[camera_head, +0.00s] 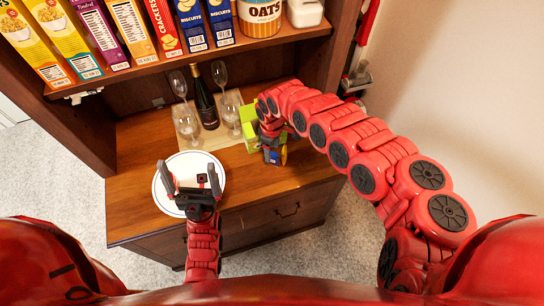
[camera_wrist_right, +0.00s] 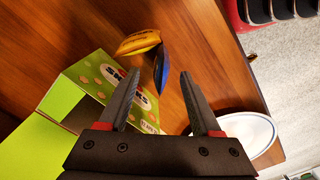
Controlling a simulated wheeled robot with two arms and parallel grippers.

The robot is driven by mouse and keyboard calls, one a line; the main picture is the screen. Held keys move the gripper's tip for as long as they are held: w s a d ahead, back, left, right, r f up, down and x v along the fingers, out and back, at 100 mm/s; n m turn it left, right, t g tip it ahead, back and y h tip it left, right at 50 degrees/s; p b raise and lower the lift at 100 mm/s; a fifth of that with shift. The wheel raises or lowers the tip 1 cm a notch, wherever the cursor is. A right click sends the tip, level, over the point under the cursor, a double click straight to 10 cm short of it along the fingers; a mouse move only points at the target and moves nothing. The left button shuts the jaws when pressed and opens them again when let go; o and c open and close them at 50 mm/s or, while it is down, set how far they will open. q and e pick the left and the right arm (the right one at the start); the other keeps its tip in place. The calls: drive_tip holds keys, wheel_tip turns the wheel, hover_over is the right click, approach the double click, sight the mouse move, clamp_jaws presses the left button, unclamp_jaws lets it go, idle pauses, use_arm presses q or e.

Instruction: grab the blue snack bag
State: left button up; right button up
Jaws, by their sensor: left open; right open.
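The blue snack bag (camera_wrist_right: 161,66) stands on edge on the wooden counter in the right wrist view, beside a yellow snack bag (camera_wrist_right: 137,42). A little of the blue bag (camera_head: 273,157) also shows in the head view. My right gripper (camera_wrist_right: 160,77) is open, with its fingertips on either side of the blue bag's near part; I cannot tell whether they touch it. In the head view the right arm hides most of this spot. My left gripper (camera_head: 190,181) is open over a white plate (camera_head: 188,156) at the counter's front and holds nothing visible.
A green open snack box (camera_wrist_right: 88,78) is left of the right gripper. Several wine glasses (camera_head: 187,123) and a dark bottle (camera_head: 207,105) stand behind. Cereal boxes (camera_head: 102,35) and an oats canister (camera_head: 260,16) fill the shelf above. The counter between plate and bags is clear.

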sight(272, 156)
wheel_tip(272, 156, down, 3)
drive_tip(key=shift+s+a+f, duration=0.1)
drive_tip(key=shift+s+a, duration=0.05)
drive_tip(key=shift+f, duration=0.6)
clamp_jaws()
